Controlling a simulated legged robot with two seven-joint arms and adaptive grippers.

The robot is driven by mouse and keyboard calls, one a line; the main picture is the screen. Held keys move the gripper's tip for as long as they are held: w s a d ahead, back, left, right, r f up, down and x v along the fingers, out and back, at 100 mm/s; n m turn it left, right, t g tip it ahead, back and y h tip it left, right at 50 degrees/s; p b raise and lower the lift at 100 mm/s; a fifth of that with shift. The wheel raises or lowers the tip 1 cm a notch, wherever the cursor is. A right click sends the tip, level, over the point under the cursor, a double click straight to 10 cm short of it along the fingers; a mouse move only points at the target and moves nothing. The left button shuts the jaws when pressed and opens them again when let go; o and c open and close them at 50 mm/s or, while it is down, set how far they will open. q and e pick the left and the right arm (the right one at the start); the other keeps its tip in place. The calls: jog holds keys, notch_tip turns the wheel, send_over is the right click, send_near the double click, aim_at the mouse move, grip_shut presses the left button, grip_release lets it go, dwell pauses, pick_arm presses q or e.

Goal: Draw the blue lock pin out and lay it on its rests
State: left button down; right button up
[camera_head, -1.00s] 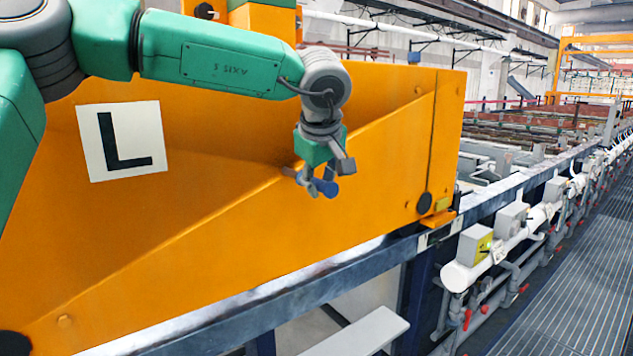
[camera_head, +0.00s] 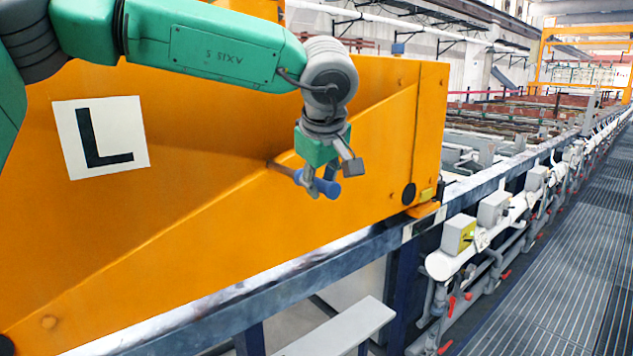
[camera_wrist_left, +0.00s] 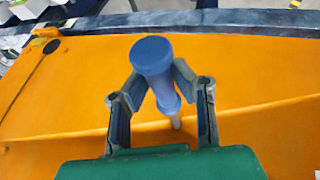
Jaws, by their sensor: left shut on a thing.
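The blue lock pin (camera_head: 325,187) has a blue handle and a grey shaft. My left gripper (camera_head: 320,178) is shut on the handle, in front of the orange panel (camera_head: 230,215). In the head view the grey shaft runs back from the handle to the panel, where its far end meets a dark spot. The left wrist view shows the blue handle of the pin (camera_wrist_left: 153,57) between the two grey fingers of the gripper (camera_wrist_left: 165,85), with the shaft behind it. I cannot tell how much of the shaft is inside the panel. No rests can be made out. My right gripper is not in view.
A white plate with a black L (camera_head: 102,137) is on the panel. A dark blue rail (camera_head: 300,275) runs below the panel, with a grey step (camera_head: 340,330) under it. White pipes with boxes (camera_head: 490,212) line the right. A grated walkway (camera_head: 560,260) is clear.

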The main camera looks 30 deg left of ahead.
pick_arm(q)
jog(key=shift+s+d, duration=0.25)
jog(key=shift+d, duration=0.35)
jog(key=shift+s+d, duration=0.25)
jog(key=shift+d, duration=0.4)
jog(key=shift+s+d, duration=0.25)
jog(key=shift+d, duration=0.35)
jog(key=c, duration=1.3)
grip_release()
send_near(336, 193)
jog(key=v, duration=0.3)
jog(key=shift+f, duration=0.1)
